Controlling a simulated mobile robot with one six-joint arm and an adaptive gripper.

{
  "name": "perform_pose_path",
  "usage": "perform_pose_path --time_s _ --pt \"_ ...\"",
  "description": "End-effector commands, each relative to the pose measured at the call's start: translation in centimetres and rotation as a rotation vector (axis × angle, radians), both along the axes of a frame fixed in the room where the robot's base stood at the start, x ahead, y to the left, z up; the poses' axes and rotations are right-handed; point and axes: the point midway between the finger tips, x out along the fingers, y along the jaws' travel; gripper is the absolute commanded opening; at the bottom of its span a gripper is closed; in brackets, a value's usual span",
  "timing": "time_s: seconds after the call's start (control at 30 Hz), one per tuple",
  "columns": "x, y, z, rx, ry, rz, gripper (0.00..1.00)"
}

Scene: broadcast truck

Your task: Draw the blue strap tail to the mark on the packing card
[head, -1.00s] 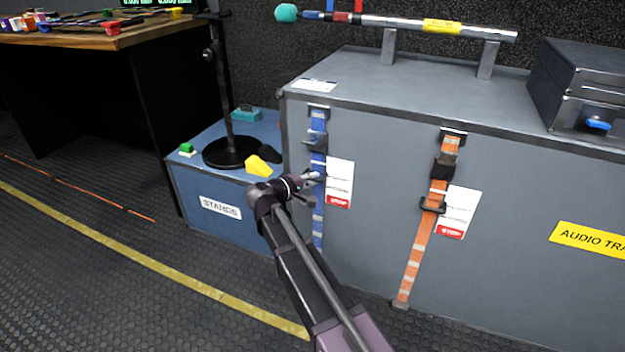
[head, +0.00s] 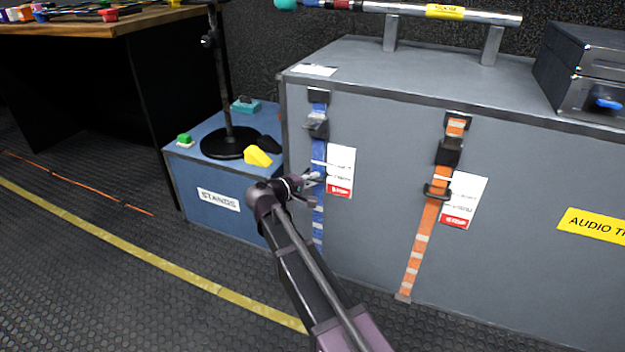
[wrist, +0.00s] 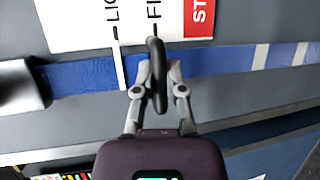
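The blue strap (head: 318,155) hangs down the front of the grey case from a metal buckle (head: 317,125). It runs across the wrist view (wrist: 225,62), with white bars on it. The white packing card (head: 341,167) lies beside it. In the wrist view the card (wrist: 75,22) shows "LIG", "FI" and a red "STOP" part with ticks. My gripper (head: 314,188) is at the strap beside the card. In the wrist view my gripper (wrist: 158,88) has its fingers close on both sides of a black loop (wrist: 156,70), seen edge-on across the strap near the "FI" tick.
An orange strap (head: 418,240) with its own card (head: 464,203) hangs to the right. A blue "STANDS" case (head: 180,185) with a black stand and a yellow block (head: 257,156) is left of my gripper.

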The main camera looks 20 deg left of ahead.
Motion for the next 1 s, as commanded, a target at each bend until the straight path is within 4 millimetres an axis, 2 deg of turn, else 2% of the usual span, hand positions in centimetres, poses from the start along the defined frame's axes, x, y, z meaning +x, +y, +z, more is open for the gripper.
perform_pose_path --time_s 0.03,0.1,0.13,0.63,1.0 --pt "0.0 -0.1 -0.1 0.003 0.004 -0.004 0.26" --pt "0.0 -0.1 -0.1 0.003 0.004 -0.004 0.47" --pt "0.0 -0.1 -0.1 0.003 0.003 -0.004 0.51" --pt "0.0 0.0 0.2 0.000 0.001 -0.001 0.51" --pt "0.0 0.0 2.5 0.000 0.001 0.000 0.51"
